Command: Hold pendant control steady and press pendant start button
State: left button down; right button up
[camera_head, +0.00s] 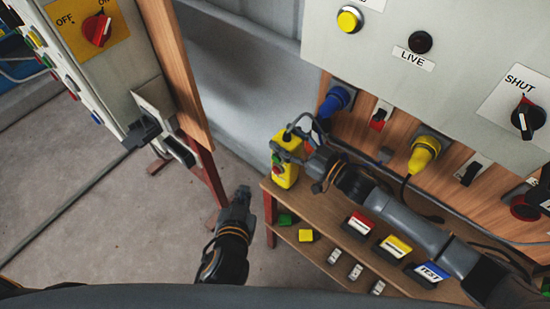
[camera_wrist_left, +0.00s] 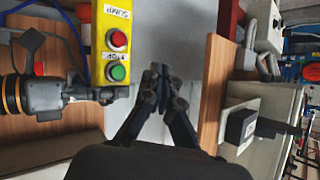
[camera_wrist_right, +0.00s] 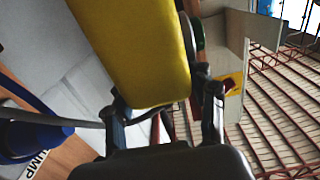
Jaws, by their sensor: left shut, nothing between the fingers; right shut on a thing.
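The yellow pendant control (camera_head: 285,168) is held upright above the wooden shelf in the head view. My right gripper (camera_head: 290,157) is shut on it from the right; in the right wrist view the yellow pendant body (camera_wrist_right: 140,50) fills the top between the fingers. The left wrist view shows the pendant (camera_wrist_left: 110,40) with a red button (camera_wrist_left: 117,39), a green button (camera_wrist_left: 119,73) and a label reading SUMP. The green button is presumably start; its label is unreadable. My left gripper (camera_head: 243,192) is shut and empty, apart from the pendant, lower left of it. In its wrist view its fingertips (camera_wrist_left: 158,74) are right of the green button.
A wooden shelf (camera_head: 330,215) below the pendant carries several coloured blocks and signs. Blue (camera_head: 336,99) and yellow (camera_head: 424,152) plugs stick out of the panel behind. A switch cabinet (camera_head: 95,60) stands at left. Open floor (camera_head: 110,220) lies around my left gripper.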

aim_at(273, 159)
dwell(0.4)
pick_arm(q)
jog(key=w+d, duration=0.5)
jog(key=w, duration=0.2)
dwell(0.3)
jog(key=shift+w+d, duration=0.1)
dwell(1.2)
jog(key=shift+w+d, duration=0.2)
jog(key=shift+w, duration=0.1)
jog(key=shift+w+d, duration=0.15)
dwell(0.6)
jog(key=shift+w+d+r, duration=0.15)
jog(key=shift+w+d, duration=0.1)
jog(key=shift+w, duration=0.25)
dwell(0.7)
jog(key=shift+s+a+r, duration=0.1)
jog(key=shift+s+a, duration=0.05)
jog(key=shift+s, duration=0.35)
jog(key=shift+s+a+r, duration=0.1)
jog(key=shift+s+a, duration=0.05)
jog(key=shift+s, duration=0.35)
